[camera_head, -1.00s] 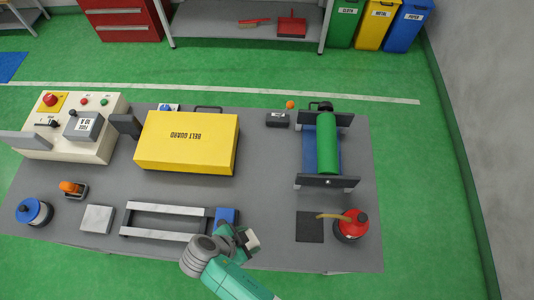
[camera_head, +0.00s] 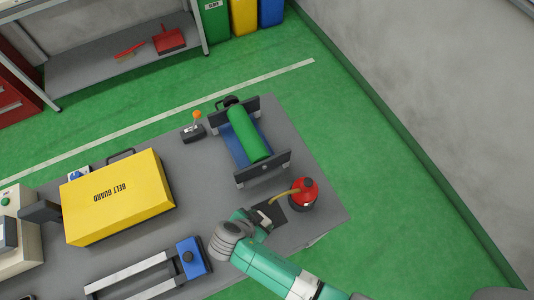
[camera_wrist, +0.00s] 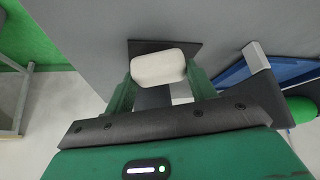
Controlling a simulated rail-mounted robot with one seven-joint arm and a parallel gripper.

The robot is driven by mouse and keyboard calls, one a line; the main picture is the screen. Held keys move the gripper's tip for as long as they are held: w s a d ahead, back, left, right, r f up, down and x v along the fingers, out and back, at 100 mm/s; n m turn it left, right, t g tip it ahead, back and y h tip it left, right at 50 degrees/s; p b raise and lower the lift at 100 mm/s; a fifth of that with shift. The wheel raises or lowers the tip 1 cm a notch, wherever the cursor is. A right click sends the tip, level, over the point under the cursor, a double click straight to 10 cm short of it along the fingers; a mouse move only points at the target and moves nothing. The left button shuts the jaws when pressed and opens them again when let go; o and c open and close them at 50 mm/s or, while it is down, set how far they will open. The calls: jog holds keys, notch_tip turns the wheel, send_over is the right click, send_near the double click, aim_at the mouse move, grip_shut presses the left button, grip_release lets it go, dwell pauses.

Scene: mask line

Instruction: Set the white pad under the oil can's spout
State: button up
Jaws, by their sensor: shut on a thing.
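The red oil can (camera_head: 303,196) stands upright near the bench's right end in the head view. Its tan spout (camera_head: 283,195) points left over a dark square (camera_head: 279,213). My gripper (camera_head: 264,226) is at the left part of this square, just left of the can. In the wrist view, my gripper (camera_wrist: 158,80) is shut on the white pad (camera_wrist: 158,67), a rounded block between the green fingers. The dark square (camera_wrist: 190,48) lies beyond the pad there. The pad is not clearly visible in the head view. The height of the pad above the square is hard to tell.
A green roller (camera_head: 248,133) in a dark-ended stand is behind the can. A yellow belt guard box (camera_head: 120,198) is to the left. A rail frame with a blue block (camera_head: 194,257) is at the front. The bench's right edge is close to the can.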

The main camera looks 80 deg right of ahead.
jog(key=s+d, duration=0.2)
jog(key=d, duration=0.1)
jog(key=shift+s+d, duration=0.15)
jog(key=shift+f, duration=0.75)
jog(key=shift+f, duration=0.1)
jog(key=o, duration=1)
jog(key=shift+o, duration=0.2)
jog(key=p+v, duration=0.1)
jog(key=v, duration=1.1)
